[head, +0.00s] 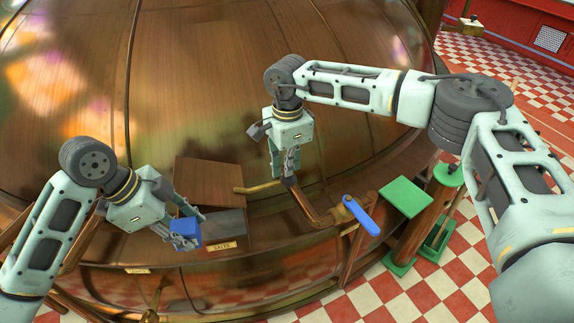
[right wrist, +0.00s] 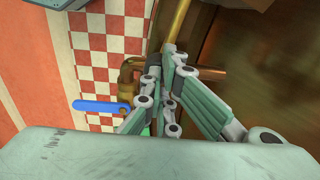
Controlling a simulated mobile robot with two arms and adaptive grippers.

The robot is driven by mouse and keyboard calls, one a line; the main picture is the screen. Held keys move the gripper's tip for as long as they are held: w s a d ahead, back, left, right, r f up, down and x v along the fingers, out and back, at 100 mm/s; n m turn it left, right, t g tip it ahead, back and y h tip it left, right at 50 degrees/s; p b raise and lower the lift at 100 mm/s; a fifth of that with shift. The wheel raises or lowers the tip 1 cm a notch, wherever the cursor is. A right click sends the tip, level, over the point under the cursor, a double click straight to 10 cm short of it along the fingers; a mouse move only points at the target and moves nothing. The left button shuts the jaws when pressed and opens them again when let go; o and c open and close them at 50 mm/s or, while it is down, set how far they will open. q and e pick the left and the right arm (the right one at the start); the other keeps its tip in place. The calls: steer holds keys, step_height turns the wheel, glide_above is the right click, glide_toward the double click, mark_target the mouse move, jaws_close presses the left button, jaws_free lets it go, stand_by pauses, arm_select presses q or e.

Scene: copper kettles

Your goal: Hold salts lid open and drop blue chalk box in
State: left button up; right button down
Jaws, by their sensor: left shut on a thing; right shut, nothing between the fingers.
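The blue chalk box (head: 185,231) is in my left gripper (head: 187,238), which is shut on it at the left edge of the salts bin, in the head view. The salts bin (head: 224,224) has a dark opening and a brass "SALTS" label (head: 222,246) on its front. Its brown lid (head: 208,181) stands raised behind the opening. My right gripper (head: 291,172) is shut and empty, to the right of the lid and apart from it, by a brass pipe. Its fingers also show in the right wrist view (right wrist: 165,72). The bin's inside is mostly hidden.
A bent brass pipe (head: 312,212) with a blue lever (head: 362,216) lies right of the bin; the lever also shows in the right wrist view (right wrist: 97,106). A green-topped stand (head: 405,197) is further right. The large copper kettle (head: 230,75) rises behind.

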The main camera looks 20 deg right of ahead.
mark_target(185, 167)
steer(key=shift+f, duration=0.15)
steer(key=shift+d+f, duration=0.15)
steer(key=shift+f, duration=0.65)
steer(key=shift+d+f, duration=0.1)
steer(key=shift+f, duration=0.65)
steer(key=shift+f, duration=0.15)
steer(key=shift+a+f, duration=0.15)
steer(key=shift+f, duration=0.6)
steer(key=shift+a+f, duration=0.15)
steer(key=shift+f, duration=0.8)
steer(key=shift+a+f, duration=0.15)
steer(key=shift+f, duration=0.2)
arm_select(q)
steer(key=shift+w+d+f, duration=0.1)
steer(key=shift+w+d, duration=0.05)
steer(key=shift+w, duration=3)
steer(key=shift+w+d, duration=0.1)
steer(key=shift+w, duration=3.1)
steer(key=shift+w+d+f, duration=0.1)
steer(key=shift+w+d, duration=0.05)
steer(key=shift+w, duration=3)
